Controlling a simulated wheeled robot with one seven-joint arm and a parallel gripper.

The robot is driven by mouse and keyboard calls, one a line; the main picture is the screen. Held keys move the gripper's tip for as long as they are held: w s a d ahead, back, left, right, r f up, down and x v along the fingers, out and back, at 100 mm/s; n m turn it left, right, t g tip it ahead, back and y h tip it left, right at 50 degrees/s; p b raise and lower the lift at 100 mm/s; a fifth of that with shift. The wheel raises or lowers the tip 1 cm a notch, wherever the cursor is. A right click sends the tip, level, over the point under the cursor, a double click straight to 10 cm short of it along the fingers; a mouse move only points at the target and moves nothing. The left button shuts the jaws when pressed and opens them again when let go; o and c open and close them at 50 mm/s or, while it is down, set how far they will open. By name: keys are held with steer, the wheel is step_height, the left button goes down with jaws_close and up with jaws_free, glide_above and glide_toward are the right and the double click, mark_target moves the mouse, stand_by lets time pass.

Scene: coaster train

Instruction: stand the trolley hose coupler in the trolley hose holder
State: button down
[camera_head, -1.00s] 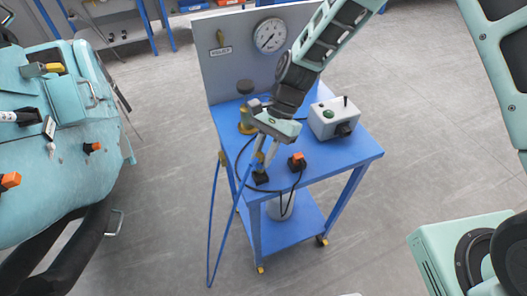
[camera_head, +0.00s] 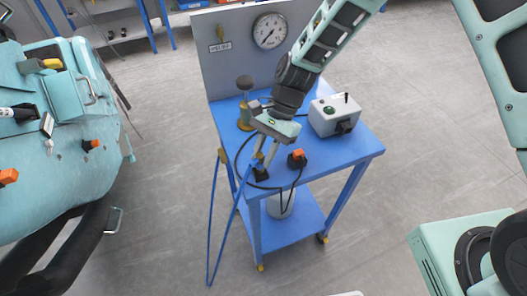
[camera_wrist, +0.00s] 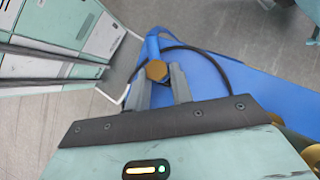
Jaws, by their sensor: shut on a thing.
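The trolley hose coupler (camera_wrist: 156,70), a brass hex piece on a blue hose, sits between the two grey fingers of my gripper (camera_wrist: 161,84) in the wrist view. In the head view my gripper (camera_head: 266,156) points down at the front left of the blue trolley top and is shut on the coupler (camera_head: 258,159). The trolley hose holder (camera_head: 261,174), a small black block, is directly below the coupler. The fingers partly cover the coupler, and I cannot tell whether its lower end is inside the holder. The holder is hidden in the wrist view.
The blue hose (camera_head: 231,215) hangs off the trolley's left front. An orange-topped black plug (camera_head: 297,159) with a black cable stands right of the holder. A grey control box (camera_head: 335,116), a gauge panel (camera_head: 235,65) and a brass-based knob (camera_head: 245,115) stand behind.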

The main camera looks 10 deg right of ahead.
steer(key=shift+f+b, duration=0.4)
steer(key=shift+f, duration=0.35)
steer(key=c, duration=1.1)
jaws_free()
steer(key=shift+c, duration=0.2)
steer(key=b+v, duration=0.3)
steer(key=v, duration=1.4)
steer(key=shift+w+r, duration=0.1)
steer(key=shift+r, duration=0.05)
